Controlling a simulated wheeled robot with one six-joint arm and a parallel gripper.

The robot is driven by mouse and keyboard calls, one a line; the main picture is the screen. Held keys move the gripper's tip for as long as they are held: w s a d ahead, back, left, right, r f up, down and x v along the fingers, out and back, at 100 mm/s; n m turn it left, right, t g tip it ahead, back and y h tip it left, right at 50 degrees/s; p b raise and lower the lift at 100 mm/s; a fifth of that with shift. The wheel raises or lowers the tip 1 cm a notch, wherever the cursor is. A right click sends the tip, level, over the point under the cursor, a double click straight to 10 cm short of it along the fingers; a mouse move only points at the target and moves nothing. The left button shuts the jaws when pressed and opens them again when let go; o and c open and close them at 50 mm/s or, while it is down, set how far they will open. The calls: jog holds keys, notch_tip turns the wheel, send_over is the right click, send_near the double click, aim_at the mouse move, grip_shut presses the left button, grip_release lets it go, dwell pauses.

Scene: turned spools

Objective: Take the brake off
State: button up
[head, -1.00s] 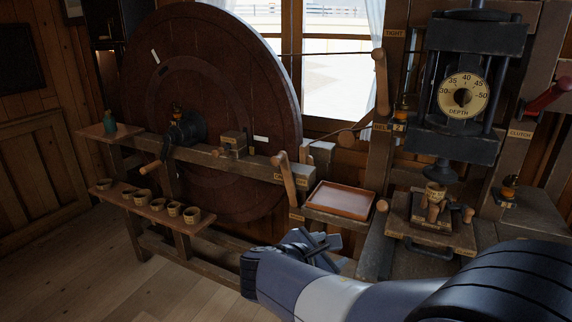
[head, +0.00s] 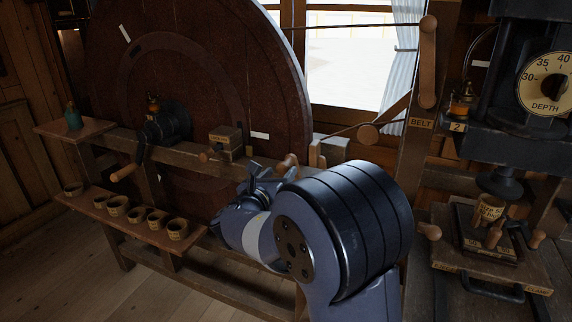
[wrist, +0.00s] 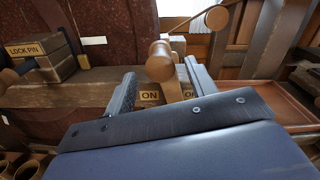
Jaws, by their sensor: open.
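The brake lever (wrist: 160,62) is a wooden handle with a round knob, and its top also shows in the head view (head: 289,160). In the wrist view it stands between an ON label (wrist: 149,95) and a second, partly hidden label (wrist: 189,93). Its knob leans left, toward ON. My gripper (wrist: 160,70) is open, with one finger on each side of the lever. I cannot tell whether either finger touches it. In the head view my gripper (head: 266,172) is in front of the beam, and my arm hides the lever's lower part.
The big dark wheel (head: 200,60) stands behind the beam. A LOCK PIN block (wrist: 40,55) is left of my gripper; a reddish tray (wrist: 270,100) lies to its right. A shelf of several cups (head: 130,215) is at lower left. The belt lever (head: 428,60) and press are at right.

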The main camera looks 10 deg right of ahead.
jog(key=x, duration=0.5)
grip_shut()
dwell(0.6)
